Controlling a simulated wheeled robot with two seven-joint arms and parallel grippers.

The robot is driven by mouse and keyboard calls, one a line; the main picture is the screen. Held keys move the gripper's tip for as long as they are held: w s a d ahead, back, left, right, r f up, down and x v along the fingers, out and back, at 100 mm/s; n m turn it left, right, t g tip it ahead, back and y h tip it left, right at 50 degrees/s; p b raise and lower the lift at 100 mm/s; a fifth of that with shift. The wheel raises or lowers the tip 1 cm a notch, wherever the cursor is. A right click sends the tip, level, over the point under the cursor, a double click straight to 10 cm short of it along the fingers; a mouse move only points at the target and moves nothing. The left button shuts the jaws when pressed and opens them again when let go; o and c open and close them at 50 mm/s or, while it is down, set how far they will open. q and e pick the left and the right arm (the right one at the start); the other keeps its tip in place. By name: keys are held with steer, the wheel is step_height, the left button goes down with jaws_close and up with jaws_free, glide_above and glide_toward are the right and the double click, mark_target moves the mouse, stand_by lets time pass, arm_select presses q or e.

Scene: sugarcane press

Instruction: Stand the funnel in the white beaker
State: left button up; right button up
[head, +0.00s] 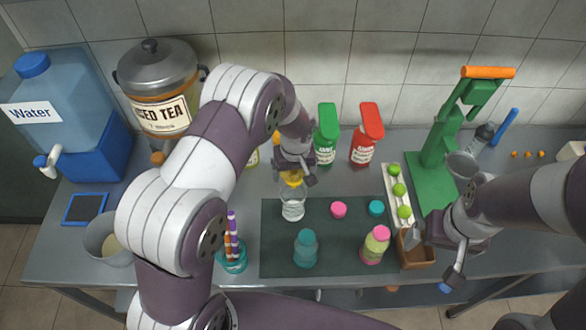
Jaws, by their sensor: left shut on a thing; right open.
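A yellow funnel (291,179) shows just below my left gripper (296,172), which is shut on it. The funnel is directly over the mouth of a clear, whitish beaker (293,207), which stands upright at the back left of the dark mat. The gripper partly hides the funnel. I cannot tell whether its stem is inside the beaker or whether it touches the rim. My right gripper (437,259) is open and empty, near the brown wooden box at the table's front right.
On the mat (330,230) stand a teal bottle (306,248) and a pink-and-green bottle (375,245), with pink (338,210) and teal (376,208) caps. Green (327,135) and red (367,135) containers stand behind. The green press (440,165) is right; a marker cup (233,257) is left.

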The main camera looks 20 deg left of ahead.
arm_select(q)
step_height(320, 180, down, 8)
steer(key=b, duration=0.6)
steer(key=shift+f, duration=0.2)
steer(key=o, duration=0.8)
steer(key=shift+s, duration=0.1)
steer(key=shift+r+p, duration=2.45)
steer(key=shift+r, duration=1.1)
